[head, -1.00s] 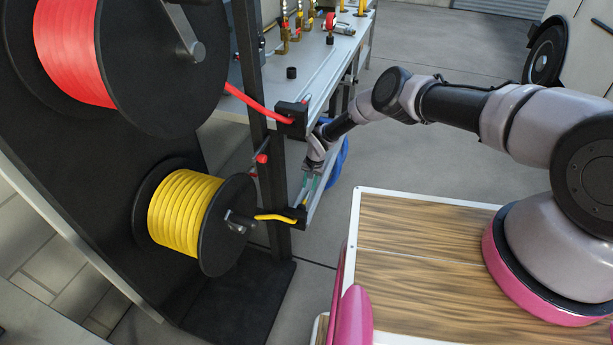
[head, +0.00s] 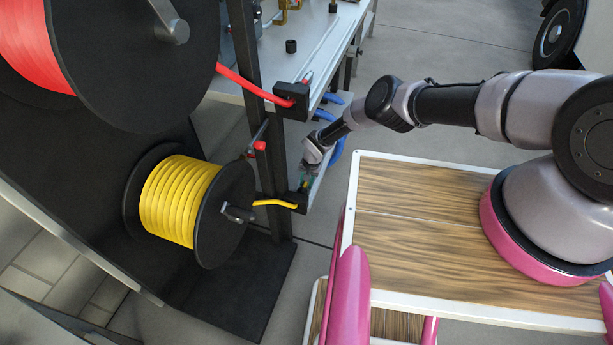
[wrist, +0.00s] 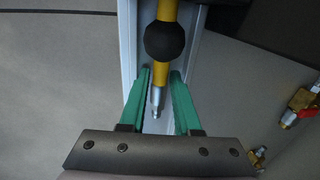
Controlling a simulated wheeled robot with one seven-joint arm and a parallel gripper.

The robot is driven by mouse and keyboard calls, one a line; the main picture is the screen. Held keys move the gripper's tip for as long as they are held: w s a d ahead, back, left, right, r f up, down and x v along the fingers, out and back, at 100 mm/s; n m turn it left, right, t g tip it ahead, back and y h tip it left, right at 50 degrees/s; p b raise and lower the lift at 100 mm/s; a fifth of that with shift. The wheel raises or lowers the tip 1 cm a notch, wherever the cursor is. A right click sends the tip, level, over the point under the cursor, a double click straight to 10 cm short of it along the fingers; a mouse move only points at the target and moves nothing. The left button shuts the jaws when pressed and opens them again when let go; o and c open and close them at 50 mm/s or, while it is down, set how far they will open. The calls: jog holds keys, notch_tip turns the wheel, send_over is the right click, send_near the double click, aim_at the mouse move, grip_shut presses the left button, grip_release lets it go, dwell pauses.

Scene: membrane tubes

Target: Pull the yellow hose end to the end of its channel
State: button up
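The yellow hose end shows in the wrist view as a yellow hose (wrist: 165,70) with a black ball (wrist: 164,41) and a silver metal tip (wrist: 157,98). It lies along a pale channel (wrist: 128,45). My gripper (wrist: 160,74) has green fingers, one on each side of the metal tip, with gaps visible between. In the head view my gripper (head: 306,181) is small and low, just above the black guide block (head: 299,201) where the yellow hose (head: 272,203) comes from its reel (head: 180,203). The hose end is hidden there.
A red hose reel (head: 40,45) stands above the yellow one, its red hose (head: 250,86) running to another black block (head: 291,101). A dark post (head: 268,140) is close beside my gripper. Blue hoses (head: 333,150) hang behind my arm. Brass valves (wrist: 298,104) sit at right.

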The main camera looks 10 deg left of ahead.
grip_shut()
dwell(1.4)
jog(key=shift+c, duration=1.7)
grip_release()
jog(key=shift+w, duration=0.1)
grip_shut()
